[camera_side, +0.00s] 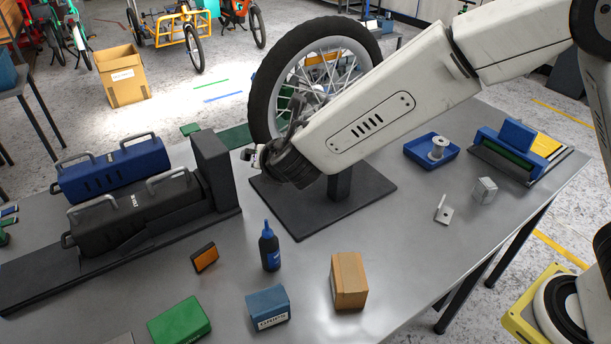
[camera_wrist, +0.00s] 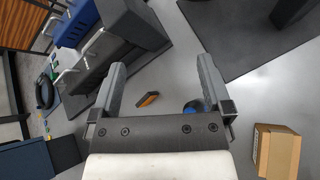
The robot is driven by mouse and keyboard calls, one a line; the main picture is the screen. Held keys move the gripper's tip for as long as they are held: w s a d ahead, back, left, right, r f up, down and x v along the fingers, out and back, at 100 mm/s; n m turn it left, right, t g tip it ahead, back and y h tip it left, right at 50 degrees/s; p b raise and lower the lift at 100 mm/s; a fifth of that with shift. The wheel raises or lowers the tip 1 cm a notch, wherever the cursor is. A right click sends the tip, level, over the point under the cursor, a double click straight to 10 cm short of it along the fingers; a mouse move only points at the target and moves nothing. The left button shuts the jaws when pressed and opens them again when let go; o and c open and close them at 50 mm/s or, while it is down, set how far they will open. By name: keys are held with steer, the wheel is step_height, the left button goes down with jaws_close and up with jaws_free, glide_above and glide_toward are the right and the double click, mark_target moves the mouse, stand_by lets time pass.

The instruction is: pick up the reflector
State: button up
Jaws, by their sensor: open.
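The reflector is a small orange block with a dark edge (camera_side: 204,257), lying on the grey metal table left of a dark bottle in the side view. In the wrist view the reflector (camera_wrist: 148,98) shows between the two fingers, nearer the left one. My gripper (camera_wrist: 162,68) is open and empty, its fingers wide apart. In the side view my wrist is in front of the bicycle wheel, up and to the right of the reflector. The fingers are mostly hidden there, and the gripper is apart from the reflector.
The blue-capped bottle (camera_side: 269,247) stands right of the reflector. Blue (camera_side: 268,307), green (camera_side: 179,322) and cardboard (camera_side: 348,280) boxes stand in front. Black (camera_side: 130,215) and blue (camera_side: 110,170) battery cases with handles stand to the left. A wheel (camera_side: 275,65) stands behind on a dark base (camera_side: 300,215).

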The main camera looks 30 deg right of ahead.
steer(key=a+f+n+t+y, duration=0.15)
steer(key=a+n+y, duration=0.35)
steer(key=a+n, duration=0.7)
steer(key=m, duration=0.3)
glide_above(206, 255)
steer(key=s, duration=0.4)
step_height(206, 255, down, 11)
steer(key=shift+w+d+f+t, duration=0.15)
steer(key=shift+w+d+t, duration=0.15)
steer(key=shift+t, duration=0.15)
steer(key=shift+f, duration=0.1)
steer(key=shift+f, duration=2.8)
steer(key=shift+f, duration=0.1)
steer(key=shift+f, duration=0.5)
steer(key=shift+x, duration=2.45)
steer(key=shift+d, duration=0.1)
steer(key=shift+c, duration=0.2)
